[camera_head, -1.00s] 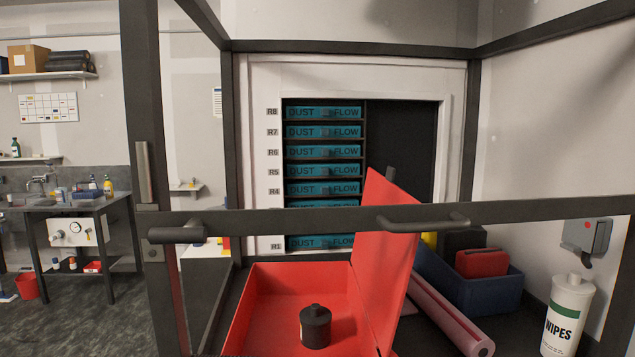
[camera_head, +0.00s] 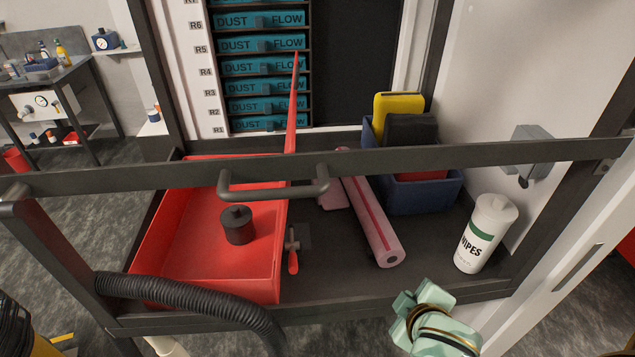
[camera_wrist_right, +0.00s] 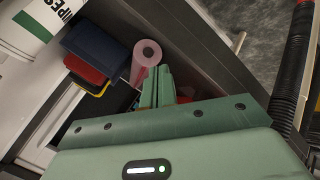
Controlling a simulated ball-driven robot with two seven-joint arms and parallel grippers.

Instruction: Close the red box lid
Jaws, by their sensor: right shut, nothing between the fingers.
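The red box (camera_head: 205,262) stands open at the left of the bench, with a black lidded bottle (camera_head: 237,224) inside. Its red lid (camera_head: 292,115) stands upright on the box's right side, seen nearly edge-on and partly hidden by the front rail. My right gripper (camera_head: 408,302), mint green, is at the front right of the bench, right of the box and apart from it and its lid. Its shut, empty fingers (camera_wrist_right: 156,85) show in the right wrist view, where the lid cannot be made out clearly. My left gripper is not in view.
A dark rail with a handle (camera_head: 275,190) crosses in front. Right of the box are a red-handled tool (camera_head: 293,260), a pink roll (camera_head: 373,215), a blue bin (camera_head: 425,193) with cases and a wipes canister (camera_head: 487,235). A black hose (camera_head: 185,296) curves across the front left.

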